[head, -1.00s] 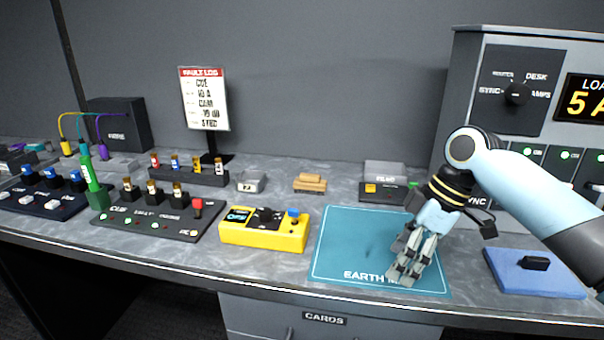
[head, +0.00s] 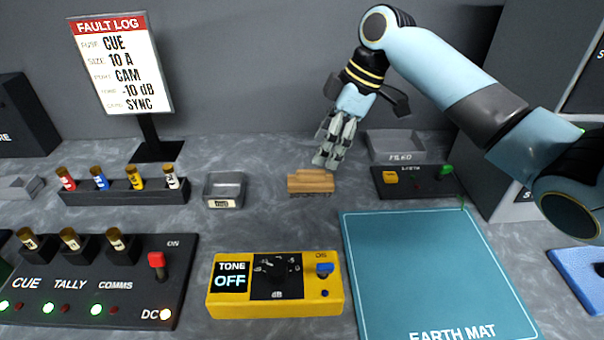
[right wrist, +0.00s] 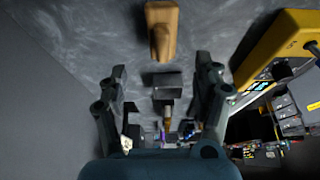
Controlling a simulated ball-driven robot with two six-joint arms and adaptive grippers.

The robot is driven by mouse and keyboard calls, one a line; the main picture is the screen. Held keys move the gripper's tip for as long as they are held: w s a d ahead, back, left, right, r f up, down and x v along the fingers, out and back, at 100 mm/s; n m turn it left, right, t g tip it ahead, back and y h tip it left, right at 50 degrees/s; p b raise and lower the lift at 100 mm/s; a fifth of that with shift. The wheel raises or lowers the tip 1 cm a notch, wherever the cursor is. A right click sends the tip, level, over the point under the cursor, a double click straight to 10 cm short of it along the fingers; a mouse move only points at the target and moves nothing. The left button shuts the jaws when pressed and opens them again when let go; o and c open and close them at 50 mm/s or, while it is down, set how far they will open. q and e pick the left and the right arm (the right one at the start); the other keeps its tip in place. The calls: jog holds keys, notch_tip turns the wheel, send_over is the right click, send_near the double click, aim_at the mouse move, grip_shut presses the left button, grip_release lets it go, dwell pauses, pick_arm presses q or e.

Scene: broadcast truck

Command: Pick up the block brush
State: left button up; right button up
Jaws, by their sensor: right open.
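The block brush (head: 311,182) is a small wooden block with a raised grip and dark bristles below. It lies on the grey bench behind the yellow tone box. My right gripper (head: 325,160) is open and empty, just above and behind the brush, pointing down. In the right wrist view the brush (right wrist: 162,30) shows at the top, beyond the two spread fingers (right wrist: 162,100), and nothing is between them. My left gripper is in neither view.
A small grey tray (head: 225,190) stands left of the brush, and a filed tray (head: 396,147) stands at the right. The yellow tone box (head: 276,306) and teal earth mat (head: 430,270) lie in front. A fuse rack (head: 125,192) and fault log sign (head: 122,65) are at the left.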

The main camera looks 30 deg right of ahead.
aim_at(312, 171)
jog(key=shift+x, duration=1.2)
jog(key=shift+a+f, duration=0.15)
jog(key=shift+f, duration=0.15)
jog(key=x, duration=0.4)
jog(key=shift+a+f, duration=0.1)
jog(key=shift+f, duration=0.2)
jog(key=shift+a+f, duration=0.1)
jog(key=shift+f, duration=0.2)
jog(key=shift+c, duration=1.6)
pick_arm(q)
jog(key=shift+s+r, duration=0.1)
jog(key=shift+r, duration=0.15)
pick_arm(e)
jog(key=c, duration=1)
pick_arm(q)
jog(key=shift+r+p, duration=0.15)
jog(key=shift+p, duration=0.25)
pick_arm(e)
jog(key=shift+o, duration=0.2)
jog(key=shift+r, duration=0.15)
